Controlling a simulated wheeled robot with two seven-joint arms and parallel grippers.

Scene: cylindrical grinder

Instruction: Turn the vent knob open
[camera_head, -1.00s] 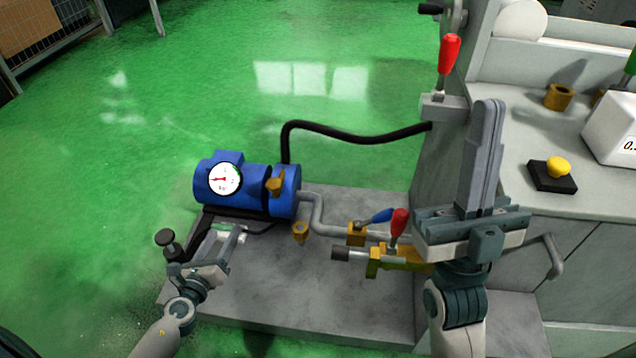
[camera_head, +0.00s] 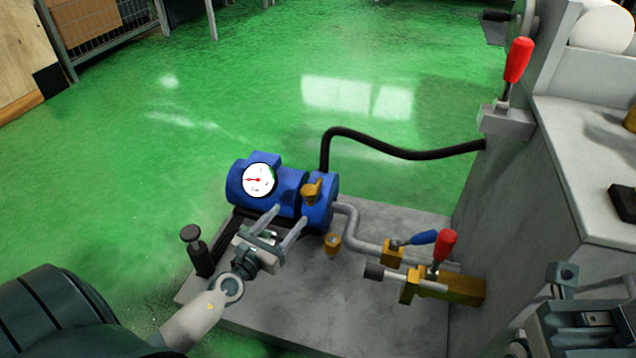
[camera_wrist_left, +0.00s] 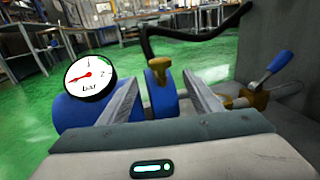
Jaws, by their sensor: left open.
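The brass knob (camera_head: 312,190), which I take for the vent knob, stands on top of the blue pump (camera_head: 283,192) near its right end. It also shows in the left wrist view (camera_wrist_left: 159,70), between the two fingers and beyond their tips. My left gripper (camera_head: 289,213) is open and empty, its fingers pointing at the pump from the near side. The tips are short of the knob and seem apart from it. A white dial gauge (camera_head: 260,180) with a red needle faces me left of the knob. My right gripper (camera_head: 590,325) is partly in view at the lower right; its fingers cannot be made out.
A black-topped post (camera_head: 192,240) stands left of my left gripper. A grey pipe (camera_head: 352,225) runs right to brass valves with a blue lever (camera_head: 424,238) and a red lever (camera_head: 444,247). A black hose (camera_head: 400,152) arches behind. The grey machine (camera_head: 525,215) closes off the right side.

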